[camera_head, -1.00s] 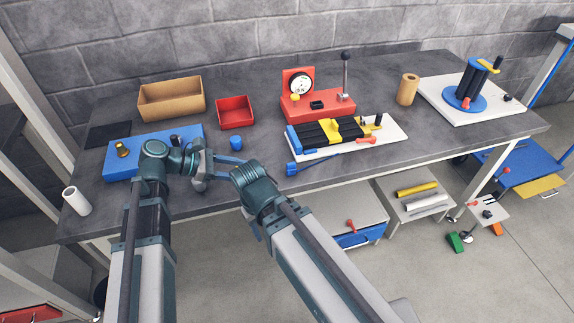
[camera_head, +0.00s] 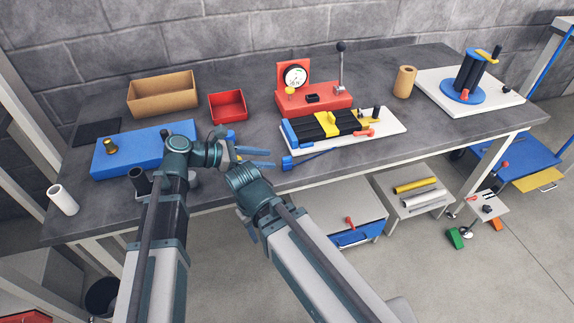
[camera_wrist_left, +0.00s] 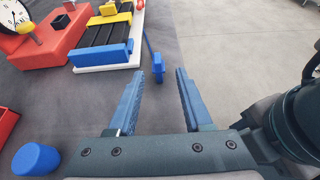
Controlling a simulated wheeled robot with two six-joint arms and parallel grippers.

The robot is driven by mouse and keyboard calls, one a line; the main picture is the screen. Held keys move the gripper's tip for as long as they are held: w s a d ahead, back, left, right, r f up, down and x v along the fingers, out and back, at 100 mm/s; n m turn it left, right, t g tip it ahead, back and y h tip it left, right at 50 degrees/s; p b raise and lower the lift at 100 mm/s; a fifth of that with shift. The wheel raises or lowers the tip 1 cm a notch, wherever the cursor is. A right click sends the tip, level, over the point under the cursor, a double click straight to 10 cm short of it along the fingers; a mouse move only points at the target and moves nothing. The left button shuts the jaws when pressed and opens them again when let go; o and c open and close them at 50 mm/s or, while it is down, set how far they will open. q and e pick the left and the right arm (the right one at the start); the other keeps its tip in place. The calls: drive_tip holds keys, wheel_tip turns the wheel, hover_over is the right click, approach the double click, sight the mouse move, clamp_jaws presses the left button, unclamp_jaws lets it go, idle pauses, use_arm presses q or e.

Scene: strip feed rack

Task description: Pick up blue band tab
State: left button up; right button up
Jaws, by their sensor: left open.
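The blue band tab (camera_head: 287,163) is a small blue block at the end of a thin dark blue band, at the front edge of the bench. The band runs from it toward the strip rack (camera_head: 330,127). My left gripper (camera_head: 272,159) is open and empty, just left of the tab in the head view. In the left wrist view the tab (camera_wrist_left: 158,66) shows ahead, between and a little beyond the open fingertips (camera_wrist_left: 160,76).
A red gauge stand (camera_head: 315,100) with a lever is behind the rack. A red bin (camera_head: 228,106), a cardboard box (camera_head: 163,94) and a blue plate (camera_head: 135,152) are to the left. A blue cylinder (camera_wrist_left: 36,159) is near my left gripper. Open floor lies beyond the bench edge.

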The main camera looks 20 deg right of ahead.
sight(287, 163)
use_arm(q)
drive_tip(key=shift+b+x, duration=0.95)
drive_tip(key=shift+x, duration=1.65)
drive_tip(key=shift+w, duration=0.2)
clamp_jaws()
